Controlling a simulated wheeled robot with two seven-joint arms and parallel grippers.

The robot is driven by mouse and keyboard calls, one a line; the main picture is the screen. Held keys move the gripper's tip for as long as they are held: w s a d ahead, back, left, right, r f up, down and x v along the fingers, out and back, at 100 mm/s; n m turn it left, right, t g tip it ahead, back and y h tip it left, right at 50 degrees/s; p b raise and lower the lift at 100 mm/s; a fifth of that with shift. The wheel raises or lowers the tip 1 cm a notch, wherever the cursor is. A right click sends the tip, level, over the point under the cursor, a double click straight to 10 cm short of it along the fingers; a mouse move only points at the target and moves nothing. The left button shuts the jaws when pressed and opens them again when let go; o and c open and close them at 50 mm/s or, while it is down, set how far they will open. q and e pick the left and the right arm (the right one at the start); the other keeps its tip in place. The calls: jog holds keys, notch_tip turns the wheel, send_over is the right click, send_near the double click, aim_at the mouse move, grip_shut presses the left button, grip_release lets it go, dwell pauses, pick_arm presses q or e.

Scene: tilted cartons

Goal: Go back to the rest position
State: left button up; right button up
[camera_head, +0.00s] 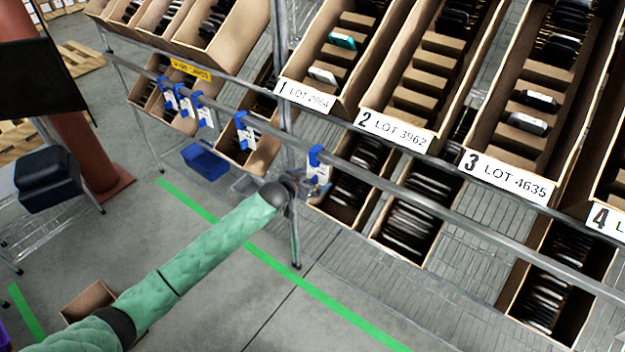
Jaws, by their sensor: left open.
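My left arm comes in from the lower left in a green sleeve. My right gripper does not show. Tilted cartons stand on the rack, labelled 1 LOT 2964 (304,95), 2 LOT 3962 (396,131) and 3 LOT 4635 (507,177). Carton 1 holds a teal-and-white item (342,40) and a white item (322,76).
A metal rail (440,203) with blue clips (316,156) runs across close to the gripper. Lower cartons (420,228) hold rows of dark items. A blue bin (205,160) sits behind the gripper. An open carton (88,300) lies on the floor. Floor at lower middle is clear.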

pick_arm(q)
jog(key=b+v, duration=0.1)
jog(key=v, duration=0.5)
jog(key=shift+s+b, duration=0.2)
jog(key=shift+b, duration=0.2)
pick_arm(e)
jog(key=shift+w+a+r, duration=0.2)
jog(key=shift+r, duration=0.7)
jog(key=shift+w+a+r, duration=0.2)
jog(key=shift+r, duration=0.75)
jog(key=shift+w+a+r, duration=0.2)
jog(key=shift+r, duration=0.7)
